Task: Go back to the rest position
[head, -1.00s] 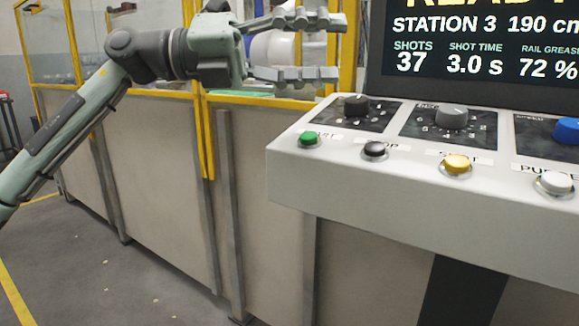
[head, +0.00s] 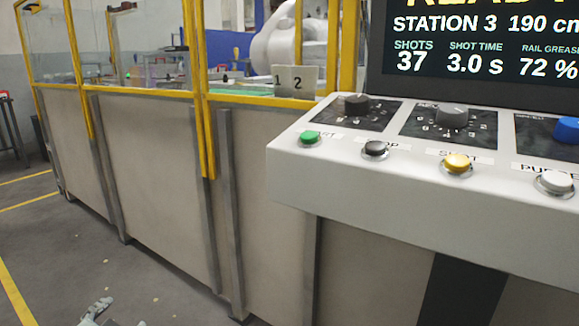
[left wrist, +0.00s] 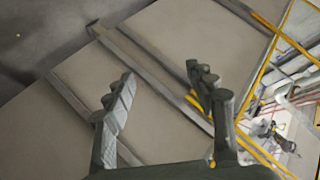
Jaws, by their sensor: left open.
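My left gripper (left wrist: 165,90) is open and empty in the left wrist view, its two fingers apart with the fence panels beyond them. In the head view only a small part of my left arm or gripper (head: 97,312) shows at the bottom left edge, low over the floor. The control console (head: 400,215) stands at the right with a green button (head: 309,138), a black button (head: 375,149), a yellow button (head: 457,163) and a white button (head: 554,182). My left gripper is well below and left of the console. My right gripper is not in view.
A fence with beige panels (head: 150,170) and yellow posts (head: 203,130) runs behind the console. A screen (head: 470,50) stands above the knobs. A white robot arm (head: 280,45) is behind the fence. The grey floor (head: 70,260) at the left is clear.

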